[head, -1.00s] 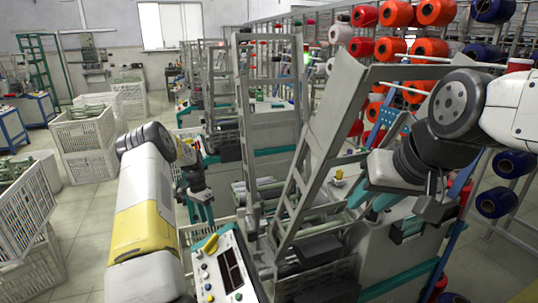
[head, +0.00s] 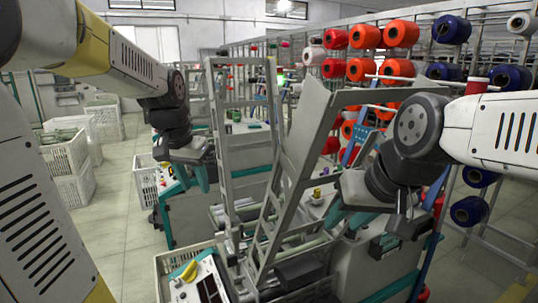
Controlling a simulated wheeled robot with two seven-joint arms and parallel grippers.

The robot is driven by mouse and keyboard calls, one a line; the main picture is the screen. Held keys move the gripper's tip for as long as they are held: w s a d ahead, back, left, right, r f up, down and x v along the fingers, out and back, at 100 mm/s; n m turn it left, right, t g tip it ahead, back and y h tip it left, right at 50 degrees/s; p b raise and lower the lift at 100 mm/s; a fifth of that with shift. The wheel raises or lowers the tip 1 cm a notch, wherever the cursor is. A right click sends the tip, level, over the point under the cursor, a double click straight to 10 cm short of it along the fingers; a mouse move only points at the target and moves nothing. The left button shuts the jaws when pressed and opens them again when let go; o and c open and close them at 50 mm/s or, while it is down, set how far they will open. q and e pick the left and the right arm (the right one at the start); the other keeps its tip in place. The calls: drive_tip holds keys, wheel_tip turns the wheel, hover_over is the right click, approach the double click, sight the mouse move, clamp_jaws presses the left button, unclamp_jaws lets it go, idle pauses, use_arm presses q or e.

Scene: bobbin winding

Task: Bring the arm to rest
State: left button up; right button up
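My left arm (head: 130,65) comes in from the upper left, white and yellow with a dark wrist. My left gripper (head: 190,185) hangs below that wrist, with teal fingers pointing down, in front of the left machine side. I see nothing held in it, but its finger gap is unclear. My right arm (head: 490,130) comes in from the right. My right gripper (head: 345,220) points down and left beside the tilted grey frame (head: 305,150) of the winding machine. Its teal fingers are partly lost against the machine, so its opening is unclear.
A control panel (head: 200,285) with a yellow handle stands at the bottom centre. White crates (head: 70,185) are stacked at left, with open floor (head: 110,220) beside them. A rack of orange spools (head: 400,34) and blue spools (head: 450,29) fills the right.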

use_arm(q)
drive_tip(key=s+d+n+t+h, duration=0.1)
drive_tip(key=s+d, duration=0.3)
drive_tip(key=s, duration=1.2)
drive_tip(key=shift+r+n+t, duration=0.25)
drive_tip(key=shift+n+t, duration=0.55)
